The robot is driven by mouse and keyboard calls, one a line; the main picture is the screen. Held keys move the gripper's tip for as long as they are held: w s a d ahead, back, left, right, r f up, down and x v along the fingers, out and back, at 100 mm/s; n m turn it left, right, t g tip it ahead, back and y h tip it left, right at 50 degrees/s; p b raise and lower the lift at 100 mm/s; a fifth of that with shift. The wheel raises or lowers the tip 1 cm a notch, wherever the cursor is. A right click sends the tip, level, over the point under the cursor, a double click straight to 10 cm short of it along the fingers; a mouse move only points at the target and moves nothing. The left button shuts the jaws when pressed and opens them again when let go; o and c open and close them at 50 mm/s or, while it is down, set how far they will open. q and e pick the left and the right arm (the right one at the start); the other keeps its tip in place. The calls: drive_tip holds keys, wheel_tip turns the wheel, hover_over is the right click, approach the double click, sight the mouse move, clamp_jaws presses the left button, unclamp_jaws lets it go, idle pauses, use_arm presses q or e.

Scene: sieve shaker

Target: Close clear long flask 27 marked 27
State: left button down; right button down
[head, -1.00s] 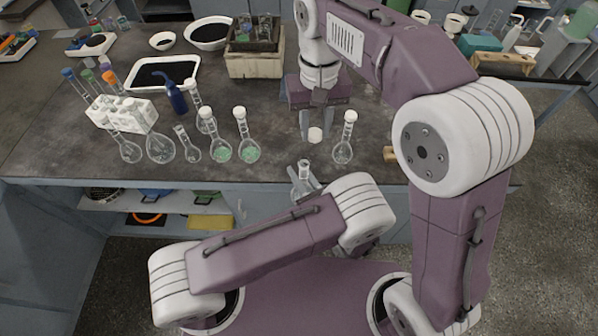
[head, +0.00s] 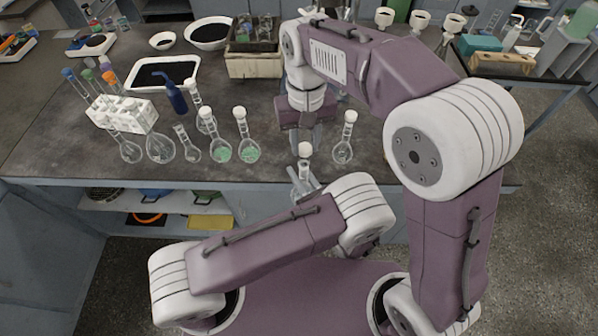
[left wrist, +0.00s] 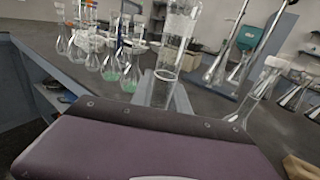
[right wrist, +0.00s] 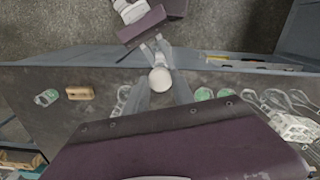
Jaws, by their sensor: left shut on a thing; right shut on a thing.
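A clear long-necked flask (head: 304,174) is held upright at the table's front edge by my left gripper (head: 303,188), which is shut on it. Its clear neck shows large in the left wrist view (left wrist: 179,38), where its top is cut off. No number is legible. My right gripper (head: 304,138) points down from above and is shut on a white cap (head: 305,149). The cap is in line with the flask's mouth in the head view; I cannot tell whether it is seated. In the right wrist view the cap (right wrist: 160,80) sits between the fingertips and covers the flask's mouth.
A capped clear flask (head: 343,150) stands close on the right. Two capped flasks with green contents (head: 221,150) and several clear flasks stand to the left, beside a white tube rack (head: 122,113) and blue wash bottle (head: 176,98). The table between is bare.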

sight(305, 148)
drive_tip(key=shift+f, duration=0.15)
idle(0.7)
drive_tip(key=shift+f, duration=0.8)
drive_tip(key=shift+f, duration=0.55)
